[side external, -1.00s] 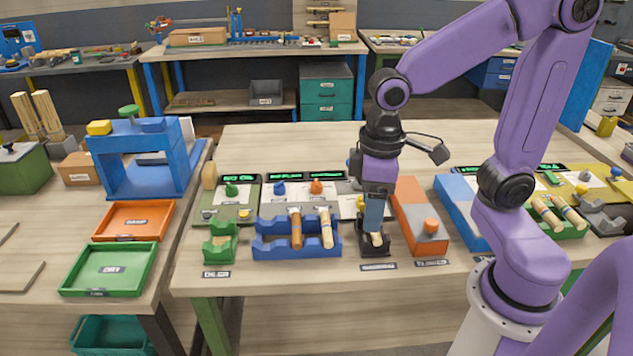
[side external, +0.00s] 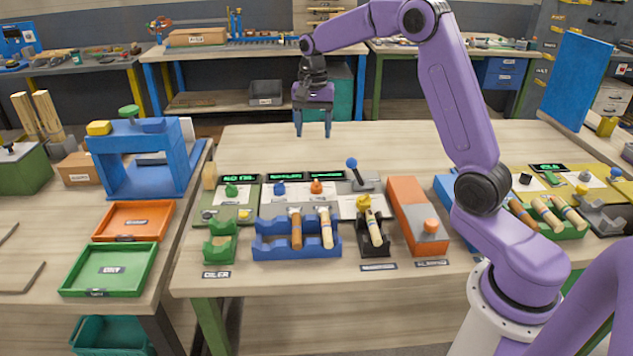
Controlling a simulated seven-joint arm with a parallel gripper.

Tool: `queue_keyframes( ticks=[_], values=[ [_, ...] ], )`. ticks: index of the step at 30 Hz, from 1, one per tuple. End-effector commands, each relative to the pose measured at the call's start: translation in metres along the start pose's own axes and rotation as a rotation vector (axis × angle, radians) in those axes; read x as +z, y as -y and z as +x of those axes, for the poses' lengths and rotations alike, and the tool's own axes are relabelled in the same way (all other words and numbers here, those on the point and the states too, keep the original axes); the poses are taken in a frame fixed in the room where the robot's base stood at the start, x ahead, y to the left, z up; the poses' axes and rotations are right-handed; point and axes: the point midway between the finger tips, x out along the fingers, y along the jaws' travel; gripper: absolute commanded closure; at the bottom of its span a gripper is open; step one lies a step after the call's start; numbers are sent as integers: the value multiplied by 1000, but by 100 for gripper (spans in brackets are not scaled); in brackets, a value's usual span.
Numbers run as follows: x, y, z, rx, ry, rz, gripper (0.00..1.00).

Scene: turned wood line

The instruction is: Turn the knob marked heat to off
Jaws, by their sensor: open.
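A row of knobs sits on the panels along the middle of the bench: a green knob (side external: 231,190), a blue knob (side external: 279,188) and an orange knob (side external: 316,187). Small displays with green text (side external: 285,177) stand behind them. The lettering is too small to read, so I cannot tell which knob is marked heat or where it points. A blue-balled lever (side external: 352,164) rises to the right, and a yellow knob (side external: 363,201) is in front of it. My gripper (side external: 313,134) is open and empty, pointing down, raised behind the panels and apart from every knob.
Wooden-handled tools lie in a blue rack (side external: 270,249) and a black holder (side external: 370,248) at the bench front. A green block (side external: 219,246) and an orange box (side external: 405,200) flank them. The bench behind the panels is clear.

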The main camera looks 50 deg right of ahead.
Motion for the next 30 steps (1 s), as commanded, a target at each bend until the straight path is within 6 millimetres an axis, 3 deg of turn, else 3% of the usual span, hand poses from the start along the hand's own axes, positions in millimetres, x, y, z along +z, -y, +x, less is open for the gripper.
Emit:
queue_keyframes(
  ticks=[4,11,30],
  values=[
    [-18,-5,3,1,1,78,37],
    [-21,-7,20,4,4,91,37],
    [-20,-7,137,4,4,88,37]
  ],
)
